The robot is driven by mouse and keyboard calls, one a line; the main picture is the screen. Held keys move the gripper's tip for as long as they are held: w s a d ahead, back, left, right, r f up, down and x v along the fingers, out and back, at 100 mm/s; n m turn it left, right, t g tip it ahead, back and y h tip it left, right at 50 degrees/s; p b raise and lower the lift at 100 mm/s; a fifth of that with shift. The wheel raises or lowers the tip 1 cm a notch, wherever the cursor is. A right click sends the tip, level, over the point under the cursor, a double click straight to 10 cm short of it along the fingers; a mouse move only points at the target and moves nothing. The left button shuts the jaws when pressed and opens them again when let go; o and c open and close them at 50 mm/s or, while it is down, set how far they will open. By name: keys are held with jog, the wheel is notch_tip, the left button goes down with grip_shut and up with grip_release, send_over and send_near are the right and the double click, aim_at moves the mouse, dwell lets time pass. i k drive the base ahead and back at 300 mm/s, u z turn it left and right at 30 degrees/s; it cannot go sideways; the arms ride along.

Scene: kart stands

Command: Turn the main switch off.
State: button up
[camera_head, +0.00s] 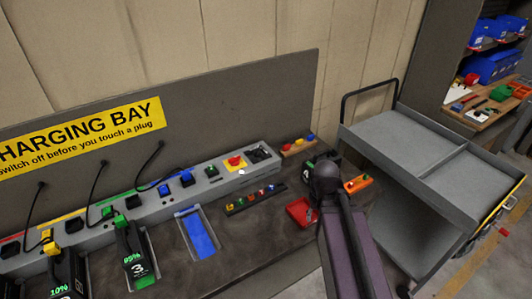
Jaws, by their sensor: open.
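A red knob on a yellow plate (235,161), which looks like the main switch, sits near the right end of the grey socket rail (212,172). Its setting is too small to read. My gripper (311,167) is to the right of the switch, over the right end of the bench and apart from the switch. It is open and partly hidden behind my dark wrist. I see nothing held in it.
A black fitting (259,155) is beside the switch. Plugs and cables line the rail to the left, with battery packs (135,262) in front. A strip of coloured pieces (256,198) and a red tray (299,212) lie on the bench. A grey cart (410,150) stands right.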

aim_at(234, 161)
jog(key=z, duration=0.85)
jog(key=k, duration=0.8)
jog(key=u, duration=0.9)
jog(key=i, duration=1)
jog(key=z, duration=0.15)
